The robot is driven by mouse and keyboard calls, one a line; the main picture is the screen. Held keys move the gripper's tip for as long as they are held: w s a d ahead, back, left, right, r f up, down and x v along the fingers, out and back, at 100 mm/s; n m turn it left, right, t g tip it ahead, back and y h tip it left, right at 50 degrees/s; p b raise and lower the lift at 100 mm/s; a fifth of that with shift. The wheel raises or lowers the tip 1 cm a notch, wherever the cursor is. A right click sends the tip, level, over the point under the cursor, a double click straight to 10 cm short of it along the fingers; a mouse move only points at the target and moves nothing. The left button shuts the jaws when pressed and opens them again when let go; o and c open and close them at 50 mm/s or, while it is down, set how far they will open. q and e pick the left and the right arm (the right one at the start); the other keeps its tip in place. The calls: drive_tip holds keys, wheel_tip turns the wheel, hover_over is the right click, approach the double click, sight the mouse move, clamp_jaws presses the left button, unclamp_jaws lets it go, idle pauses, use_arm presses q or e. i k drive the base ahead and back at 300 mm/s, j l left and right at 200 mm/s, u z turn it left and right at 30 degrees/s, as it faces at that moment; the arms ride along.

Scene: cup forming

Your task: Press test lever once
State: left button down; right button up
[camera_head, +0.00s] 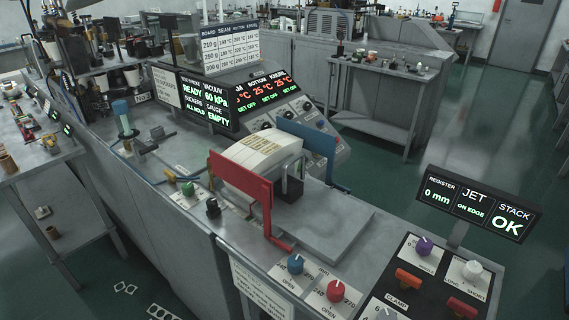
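Neither of my grippers shows in the head view. I cannot tell for sure which part is the test lever. A small black-knobbed control (212,207) stands on the grey machine bench, left of the red plate (240,185). A green knob or button (187,188) sits just left of it. A blue-topped upright cylinder (122,115) stands further left, with small metal fittings (157,135) beside it. A black display (205,103) behind them reads vacuum 60 kPa, pump or system READY, suckers ALL HOLD and gauge EMPTY. The labels near the small controls are too small to read.
A pale stack of sheets (262,150) lies between the red plate and a blue plate (306,148). Blue and red dials (295,263) and a clamp panel (432,272) are at the front right. A register display (478,203) stands above that panel. Green floor (395,190) is open behind.

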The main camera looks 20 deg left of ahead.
sight(146, 149)
drive_tip(key=u, duration=1.45)
